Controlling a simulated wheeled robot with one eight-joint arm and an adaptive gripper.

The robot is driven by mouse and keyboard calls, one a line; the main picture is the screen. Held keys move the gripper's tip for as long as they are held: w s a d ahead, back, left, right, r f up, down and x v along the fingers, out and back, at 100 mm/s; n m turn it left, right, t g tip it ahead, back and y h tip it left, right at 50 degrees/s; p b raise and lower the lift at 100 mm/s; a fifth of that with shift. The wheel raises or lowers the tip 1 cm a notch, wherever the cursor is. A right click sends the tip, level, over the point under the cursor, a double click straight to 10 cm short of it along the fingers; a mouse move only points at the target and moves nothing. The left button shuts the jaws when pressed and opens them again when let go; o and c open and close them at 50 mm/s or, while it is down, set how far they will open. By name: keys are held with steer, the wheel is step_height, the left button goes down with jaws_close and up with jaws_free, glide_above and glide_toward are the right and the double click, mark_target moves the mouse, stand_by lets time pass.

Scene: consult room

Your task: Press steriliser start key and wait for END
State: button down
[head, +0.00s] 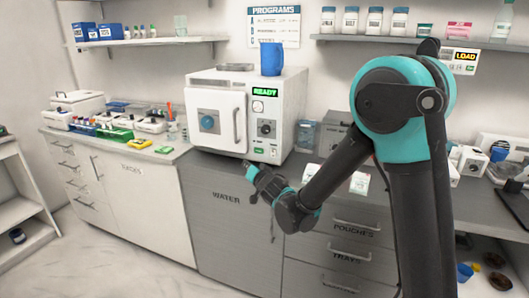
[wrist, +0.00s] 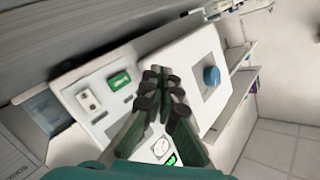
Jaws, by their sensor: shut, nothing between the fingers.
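The white steriliser (head: 290,105) stands on the grey counter, its door (head: 217,120) shut, with a round blue knob (head: 207,123). Its display (head: 265,92) reads READY in green. Below it are a dial (head: 266,128) and a green key (head: 259,150), whose lettering I cannot read. My gripper (head: 249,169) is low in front of the steriliser, near the counter edge. In the wrist view my gripper (wrist: 160,80) is shut and empty, pointing at the front. The green key (wrist: 119,80) is left of the fingertips, apart from them. The fingers partly cover the panel.
A blue jug (head: 271,58) stands on the steriliser beside a tray (head: 235,67). A shelf (head: 420,41) with jars hangs above right. Boxes and racks crowd the left counter (head: 150,148). Drawers (head: 340,250) lie below the counter; the floor (head: 90,255) at left is clear.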

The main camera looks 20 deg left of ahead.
steer(key=shift+w, duration=0.1)
glide_toward(254, 151)
steer(key=shift+s+a+x, duration=0.15)
steer(key=shift+x, duration=1.1)
steer(key=shift+s+a+x, duration=0.15)
steer(key=shift+x, duration=1.1)
steer(key=shift+w, duration=0.15)
steer(key=shift+w, duration=0.3)
steer(key=shift+w, duration=0.35)
stand_by(0.3)
steer(key=shift+s, duration=0.85)
